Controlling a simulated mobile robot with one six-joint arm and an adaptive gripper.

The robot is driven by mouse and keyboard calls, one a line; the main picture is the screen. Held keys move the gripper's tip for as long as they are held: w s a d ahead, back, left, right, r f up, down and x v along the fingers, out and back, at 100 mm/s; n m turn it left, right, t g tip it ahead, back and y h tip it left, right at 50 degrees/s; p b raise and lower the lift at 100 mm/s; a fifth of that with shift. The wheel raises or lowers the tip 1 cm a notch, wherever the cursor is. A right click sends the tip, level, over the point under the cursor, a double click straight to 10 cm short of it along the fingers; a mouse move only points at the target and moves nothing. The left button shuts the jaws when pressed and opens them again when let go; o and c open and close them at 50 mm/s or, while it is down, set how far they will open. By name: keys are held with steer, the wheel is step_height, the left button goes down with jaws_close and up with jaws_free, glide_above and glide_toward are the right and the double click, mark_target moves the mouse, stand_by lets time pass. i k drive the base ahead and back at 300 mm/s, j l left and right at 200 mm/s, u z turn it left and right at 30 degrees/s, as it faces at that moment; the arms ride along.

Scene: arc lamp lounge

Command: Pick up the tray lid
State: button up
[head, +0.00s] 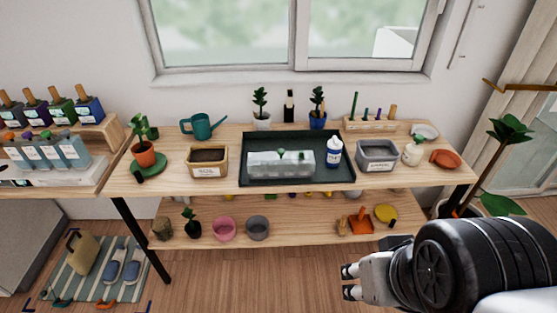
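A clear, boxy tray lid (268,159) shows in the head view at the middle of the table. It seems to sit over a pale seedling tray with small green sprouts; the boundary between lid and tray is hard to make out. Both stand in a wide dark green tray (258,183). My gripper (348,281) is at the lower right, in front of the table and well apart from the lid. Its two fingers point left with a gap between them, and nothing shows between them.
A blue-and-white bottle (334,152) stands just right of the lid. A soil box (207,161) is left of the dark tray and a grey bin (377,155) right of it. Small potted plants stand behind. A lower shelf (300,231) holds pots.

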mark_target(281, 161)
steer(key=i+j+z, duration=0.25)
steer(key=i+j, duration=0.15)
steer(key=i, duration=0.3)
steer(key=i+j+z, duration=0.2)
steer(key=i+j, duration=0.3)
steer(key=i, duration=0.15)
